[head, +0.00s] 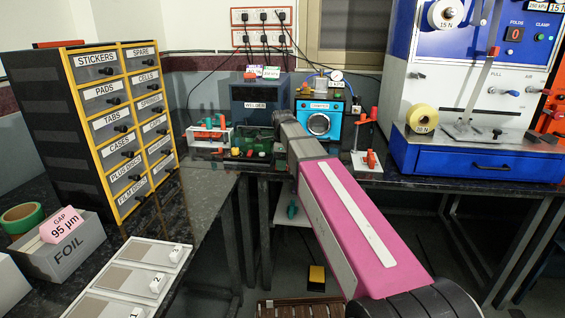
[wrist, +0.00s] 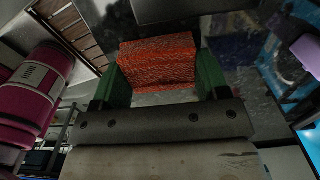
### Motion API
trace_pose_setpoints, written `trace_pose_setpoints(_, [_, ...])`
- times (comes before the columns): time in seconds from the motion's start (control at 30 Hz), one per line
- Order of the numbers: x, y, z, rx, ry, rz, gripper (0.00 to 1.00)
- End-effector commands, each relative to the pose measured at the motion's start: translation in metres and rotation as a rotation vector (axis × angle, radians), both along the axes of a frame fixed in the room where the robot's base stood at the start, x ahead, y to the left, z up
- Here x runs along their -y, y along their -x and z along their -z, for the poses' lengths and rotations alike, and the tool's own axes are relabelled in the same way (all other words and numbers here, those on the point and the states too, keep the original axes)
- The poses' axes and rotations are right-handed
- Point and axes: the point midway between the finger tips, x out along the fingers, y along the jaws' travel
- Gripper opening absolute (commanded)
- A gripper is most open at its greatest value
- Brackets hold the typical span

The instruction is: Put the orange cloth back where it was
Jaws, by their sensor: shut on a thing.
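The orange cloth (wrist: 156,52) shows in the wrist view as a folded, rough-textured block. It sits between the two green fingers of my gripper (wrist: 161,66), which is shut on it. In the head view my pink arm reaches away toward the back bench, and I cannot make out the cloth there. A dark, glossy surface lies beyond the cloth in the wrist view; I cannot tell whether the cloth touches it.
On the back bench stand the dark welder (head: 259,103), a blue machine with a round window (head: 319,122) and a red-and-white stand (head: 366,158). A labelled drawer cabinet (head: 88,130) is at left. A grey FOIL box (head: 66,252) and white numbered trays (head: 135,278) are nearer.

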Motion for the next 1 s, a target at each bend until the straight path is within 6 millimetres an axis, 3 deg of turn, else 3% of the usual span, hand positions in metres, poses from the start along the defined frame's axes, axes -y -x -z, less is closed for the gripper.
trace_pose_setpoints(0.13, [0.000,0.000,0.003,-0.001,0.000,0.000,0.46])
trace_pose_setpoints(0.17, [0.000,0.000,0.003,0.000,0.000,0.000,0.75])
trace_pose_setpoints(0.2, [0.000,0.000,0.002,0.000,0.000,0.000,0.88])
trace_pose_setpoints(0.23, [0.000,0.000,0.002,0.000,0.000,0.000,0.94])
trace_pose_setpoints(0.63, [0.000,0.000,-0.004,0.001,0.000,0.000,0.94])
trace_pose_setpoints(1.0, [0.000,-0.001,-0.061,0.003,0.000,0.000,0.94])
